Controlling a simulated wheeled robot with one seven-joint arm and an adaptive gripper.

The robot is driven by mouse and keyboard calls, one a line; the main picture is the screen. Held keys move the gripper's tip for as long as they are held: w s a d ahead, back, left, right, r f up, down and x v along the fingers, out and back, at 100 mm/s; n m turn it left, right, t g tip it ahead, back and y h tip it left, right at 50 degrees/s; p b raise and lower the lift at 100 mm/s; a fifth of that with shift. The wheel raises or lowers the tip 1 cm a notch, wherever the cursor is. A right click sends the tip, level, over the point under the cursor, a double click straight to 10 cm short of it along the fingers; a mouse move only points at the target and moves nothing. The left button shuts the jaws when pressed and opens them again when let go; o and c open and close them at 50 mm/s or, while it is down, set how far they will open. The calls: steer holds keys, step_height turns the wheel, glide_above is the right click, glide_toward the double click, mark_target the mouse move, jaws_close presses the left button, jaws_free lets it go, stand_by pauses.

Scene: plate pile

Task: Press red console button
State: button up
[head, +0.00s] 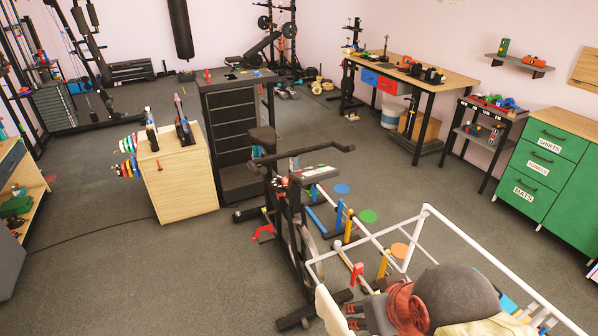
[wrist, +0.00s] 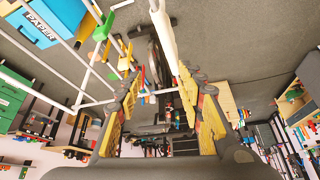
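The exercise bike (head: 290,215) stands mid-floor in the head view, with a dark handlebar and a small console (head: 300,177). Small red and white marks show on the console; the red button cannot be singled out. My gripper (head: 350,316) is low in the head view, in front of and to the right of the bike, apart from the console. In the wrist view my gripper (wrist: 166,88) has its two yellow-padded fingers spread. No object is clearly held between them. A pale bar (wrist: 163,35) passes close by the fingertips there.
A white tube frame (head: 425,215) stands right of the bike, close to my arm. A wooden cabinet (head: 170,185) and a dark drawer unit (head: 228,115) stand behind left. Green drawers (head: 545,165) are at right. The floor at left front is open, crossed by a cable.

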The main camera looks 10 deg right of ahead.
jaws_close()
stand_by(1.6)
